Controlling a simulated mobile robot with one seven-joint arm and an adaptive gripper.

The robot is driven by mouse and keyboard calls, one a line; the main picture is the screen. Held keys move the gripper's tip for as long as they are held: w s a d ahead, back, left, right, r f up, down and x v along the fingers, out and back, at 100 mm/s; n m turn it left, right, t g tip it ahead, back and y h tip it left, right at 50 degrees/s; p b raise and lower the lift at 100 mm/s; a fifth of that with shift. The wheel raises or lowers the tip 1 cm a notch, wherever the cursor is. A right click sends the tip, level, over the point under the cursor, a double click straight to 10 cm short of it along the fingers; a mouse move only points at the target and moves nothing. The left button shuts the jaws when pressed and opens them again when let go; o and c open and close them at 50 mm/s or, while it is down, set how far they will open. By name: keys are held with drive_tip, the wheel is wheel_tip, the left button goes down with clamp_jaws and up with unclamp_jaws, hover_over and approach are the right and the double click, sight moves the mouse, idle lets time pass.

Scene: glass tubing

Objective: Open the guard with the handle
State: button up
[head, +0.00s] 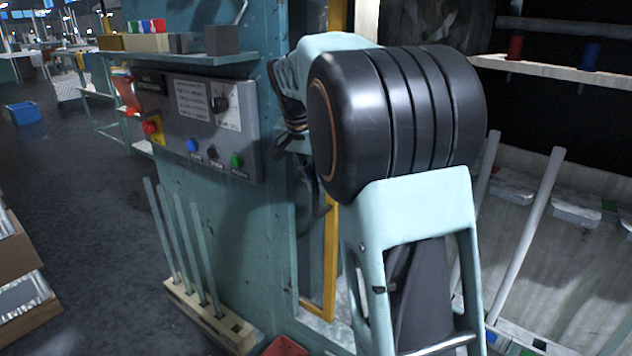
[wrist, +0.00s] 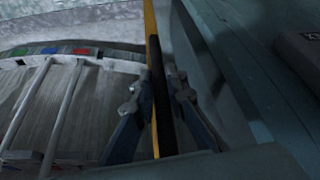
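The guard has a yellow frame (head: 331,262) on the teal machine, partly hidden behind my arm in the head view. Its yellow edge (wrist: 149,25) also runs down the middle of the wrist view. A dark handle (head: 320,208) stands at the frame in the head view. In the wrist view the handle is a long black bar (wrist: 161,100) beside the yellow edge. My gripper (wrist: 157,92) has one finger on each side of this bar. Whether both fingers touch it is unclear.
A control panel (head: 205,118) with buttons and a knob is on the machine, left of the guard. A shelf (head: 180,64) with blocks juts out above it. A wooden rack (head: 205,315) of upright tubes stands below. Pale rods (head: 535,220) lean at the right.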

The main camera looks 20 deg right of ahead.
drive_tip(key=o, duration=0.4)
drive_tip(key=v, duration=1.2)
drive_tip(key=shift+w+d, duration=0.1)
